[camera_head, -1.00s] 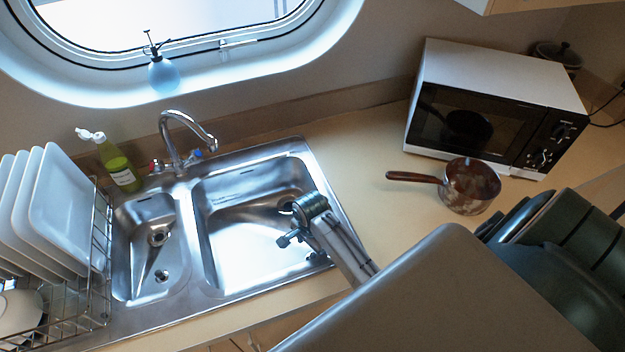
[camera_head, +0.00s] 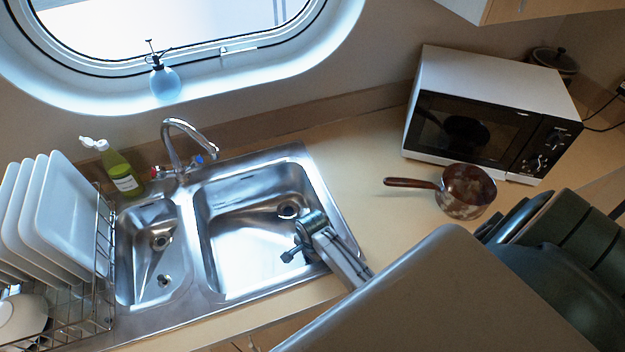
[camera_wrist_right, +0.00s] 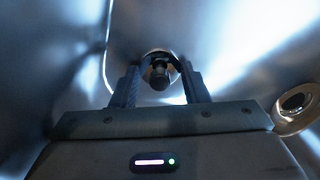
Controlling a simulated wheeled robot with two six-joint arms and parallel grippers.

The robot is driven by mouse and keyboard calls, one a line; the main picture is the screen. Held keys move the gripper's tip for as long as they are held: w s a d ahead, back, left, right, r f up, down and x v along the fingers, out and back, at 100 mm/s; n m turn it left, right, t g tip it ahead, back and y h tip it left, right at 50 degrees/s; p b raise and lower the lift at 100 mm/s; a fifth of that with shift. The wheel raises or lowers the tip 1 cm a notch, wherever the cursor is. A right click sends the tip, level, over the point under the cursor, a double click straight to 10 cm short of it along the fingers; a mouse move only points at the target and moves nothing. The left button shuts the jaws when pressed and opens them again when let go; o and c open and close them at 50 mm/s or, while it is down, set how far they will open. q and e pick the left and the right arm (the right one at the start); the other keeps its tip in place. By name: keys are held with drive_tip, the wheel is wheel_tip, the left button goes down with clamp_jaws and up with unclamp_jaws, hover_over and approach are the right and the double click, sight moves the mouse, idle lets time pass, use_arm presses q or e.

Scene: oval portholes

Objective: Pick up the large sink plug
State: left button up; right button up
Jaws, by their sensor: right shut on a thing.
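The large sink plug (camera_wrist_right: 159,73), a dark knob with a pale metallic rim behind it, sits between the fingertips of my right gripper (camera_wrist_right: 160,68) in the right wrist view. The gripper is shut on it. In the head view my right gripper (camera_head: 296,251) reaches into the large right basin (camera_head: 235,235), near its front right side. The plug is small and dark at the fingertips there; I cannot tell whether it touches the basin floor. The large basin's drain (camera_head: 288,210) lies behind the gripper, and a round drain (camera_wrist_right: 294,101) shows at the right wrist view's right. My left gripper is not in view.
A small basin (camera_head: 140,262) lies left of the large one. A tap (camera_head: 172,150) stands behind them, beside a green bottle (camera_head: 121,172). A plate rack (camera_head: 103,240) is at left. A copper saucepan (camera_head: 466,192) and a microwave (camera_head: 490,110) stand at right.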

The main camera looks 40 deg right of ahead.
drive_tip(key=shift+r, duration=0.1)
wheel_tip(320, 180, up, 18)
drive_tip(key=b, duration=0.1)
drive_tip(key=shift+b, duration=0.4)
drive_tip(key=shift+w, duration=0.1)
idle(0.6)
